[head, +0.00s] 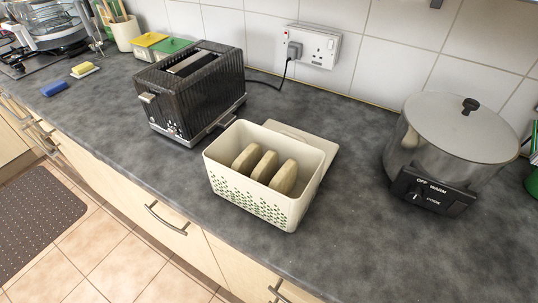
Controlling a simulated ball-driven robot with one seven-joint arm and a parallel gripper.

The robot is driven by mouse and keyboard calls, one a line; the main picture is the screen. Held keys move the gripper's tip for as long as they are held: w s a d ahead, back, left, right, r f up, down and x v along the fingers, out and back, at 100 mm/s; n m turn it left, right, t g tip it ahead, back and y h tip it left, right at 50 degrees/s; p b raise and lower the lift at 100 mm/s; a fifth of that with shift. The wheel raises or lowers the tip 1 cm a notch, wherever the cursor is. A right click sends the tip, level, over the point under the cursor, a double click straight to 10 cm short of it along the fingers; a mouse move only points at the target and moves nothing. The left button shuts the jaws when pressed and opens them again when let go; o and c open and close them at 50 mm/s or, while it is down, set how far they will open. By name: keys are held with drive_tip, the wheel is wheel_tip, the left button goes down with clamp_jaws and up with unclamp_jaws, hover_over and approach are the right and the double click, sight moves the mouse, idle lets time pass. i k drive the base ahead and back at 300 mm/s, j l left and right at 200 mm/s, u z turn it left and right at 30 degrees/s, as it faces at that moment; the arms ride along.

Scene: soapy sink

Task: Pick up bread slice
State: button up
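Three bread slices stand on edge side by side in an open cream bread bin (255,201) on the grey worktop. The left slice (246,158), the middle slice (264,166) and the right slice (284,177) lean slightly, and their lower parts are hidden by the bin's front wall. The bin has a pattern of small holes in its front. Its lid seems to lie flat behind it (305,139). My gripper is not in the head view.
A black toaster (192,95) stands close to the bin's left. A slow cooker (450,145) stands at the right. A plugged wall socket (312,47) is behind. The worktop (365,240) is clear between bin and cooker and at the front right.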

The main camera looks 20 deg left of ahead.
sight(244, 164)
drive_tip(key=j+z, duration=0.15)
drive_tip(key=j, duration=0.65)
drive_tip(key=k+j+z, duration=0.1)
drive_tip(key=j, duration=0.65)
drive_tip(key=k+j+z, duration=0.15)
drive_tip(key=j, duration=0.65)
drive_tip(key=i, duration=0.05)
